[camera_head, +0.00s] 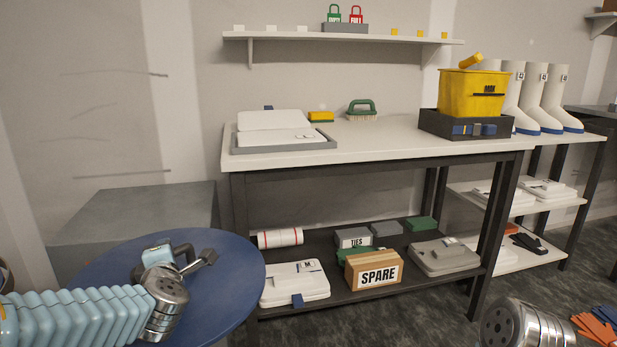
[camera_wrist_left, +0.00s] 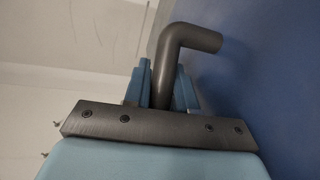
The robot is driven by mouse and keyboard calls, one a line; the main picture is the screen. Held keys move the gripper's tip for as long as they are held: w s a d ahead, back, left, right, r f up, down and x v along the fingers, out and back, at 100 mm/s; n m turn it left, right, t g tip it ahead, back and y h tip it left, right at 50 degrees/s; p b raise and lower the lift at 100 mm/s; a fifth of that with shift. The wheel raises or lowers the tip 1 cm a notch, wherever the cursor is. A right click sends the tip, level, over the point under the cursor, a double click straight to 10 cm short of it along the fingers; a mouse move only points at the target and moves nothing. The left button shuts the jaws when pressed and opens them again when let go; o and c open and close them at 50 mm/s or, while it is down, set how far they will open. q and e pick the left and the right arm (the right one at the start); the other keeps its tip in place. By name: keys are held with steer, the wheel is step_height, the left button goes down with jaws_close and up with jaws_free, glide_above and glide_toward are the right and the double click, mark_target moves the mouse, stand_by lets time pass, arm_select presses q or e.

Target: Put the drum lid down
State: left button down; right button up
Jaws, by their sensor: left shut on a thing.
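The drum lid is a large round blue disc (camera_head: 235,290) at the lower left of the head view. A dark grey bent handle (camera_head: 205,258) stands on it. My left gripper (camera_head: 183,253) comes in from the left over the lid and is shut on this handle. In the left wrist view the light blue fingers (camera_wrist_left: 163,88) sit on both sides of the handle (camera_wrist_left: 190,38), with the blue lid surface (camera_wrist_left: 270,90) to the right. What lies under the lid is hidden. My right gripper is out of view; only part of my right arm shows at bottom right.
A grey block (camera_head: 135,215) stands behind the lid by the wall. A white-topped bench (camera_head: 375,145) stands to the right, with a grey tray (camera_head: 285,147) and a yellow bucket (camera_head: 470,95) on top. Its lower shelf (camera_head: 340,292) holds boxes. Dark floor (camera_head: 395,325) lies in front.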

mark_target(195, 273)
arm_select(q)
steer(key=d+f+h, duration=0.1)
steer(key=f, duration=0.1)
steer(key=w+d+f+m+h+p, duration=0.1)
steer(key=d+f, duration=0.1)
steer(key=w+d+f+m+t+h+p, duration=0.1)
steer(key=f, duration=0.1)
steer(key=shift+w+d+f, duration=0.25)
steer(key=shift+f, duration=0.1)
steer(key=s+d+f+m+h, duration=0.1)
steer(key=s+d+f, duration=0.1)
steer(key=f, duration=0.7)
steer(key=s+d+f+m+h+p, duration=0.1)
steer(key=s+f, duration=0.3)
steer(key=f, duration=0.4)
steer(key=shift+s+d+f+h+p, duration=0.3)
steer(key=shift+d+h, duration=0.3)
steer(key=shift+d, duration=0.3)
